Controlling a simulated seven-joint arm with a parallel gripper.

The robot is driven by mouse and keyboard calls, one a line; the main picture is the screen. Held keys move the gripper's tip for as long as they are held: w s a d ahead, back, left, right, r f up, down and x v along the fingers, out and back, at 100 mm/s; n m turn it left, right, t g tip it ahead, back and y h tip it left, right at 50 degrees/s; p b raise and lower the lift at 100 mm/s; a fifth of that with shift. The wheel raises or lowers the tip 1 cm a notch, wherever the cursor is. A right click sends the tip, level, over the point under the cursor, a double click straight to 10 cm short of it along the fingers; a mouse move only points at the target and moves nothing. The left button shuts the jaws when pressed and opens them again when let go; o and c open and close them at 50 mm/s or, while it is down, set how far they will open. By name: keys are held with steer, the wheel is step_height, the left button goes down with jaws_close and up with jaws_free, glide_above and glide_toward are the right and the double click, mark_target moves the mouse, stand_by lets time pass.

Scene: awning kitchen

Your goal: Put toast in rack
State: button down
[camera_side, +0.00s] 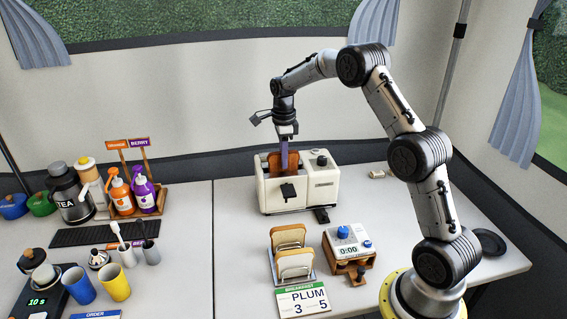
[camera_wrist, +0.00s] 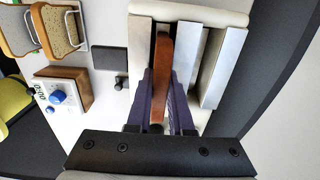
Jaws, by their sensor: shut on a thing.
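My gripper (camera_side: 284,150) is above the white toaster (camera_side: 328,190) and points down into it. In the wrist view, its two purple fingers (camera_wrist: 160,100) are shut on a brown slice of toast (camera_wrist: 160,65), which stands on edge in a toaster slot. In the side view the toast (camera_side: 274,163) shows above the toaster top. The rack (camera_side: 271,262) stands on the near table with two pale slices (camera_side: 291,238) upright in it. The rack and slices also show at the top left of the wrist view (camera_wrist: 55,35).
Sauce bottles (camera_side: 121,192), a tea flask (camera_side: 66,195) and cups (camera_side: 115,283) are on the left. The table left of the rack is mostly clear.

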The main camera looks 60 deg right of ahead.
step_height(320, 180, up, 8)
steer(key=shift+f, duration=0.2)
steer(key=s+a+f, duration=0.5)
steer(key=s+a, duration=0.3)
steer(key=a, duration=0.1)
steer(key=s+a+f, duration=0.4)
steer(key=s+a, duration=0.3)
steer(key=a, duration=0.3)
steer(key=shift+s+d+f, duration=0.1)
steer(key=shift+d+f, duration=0.05)
steer(key=shift+f, duration=4.3)
steer(key=c, duration=0.5)
jaws_free()
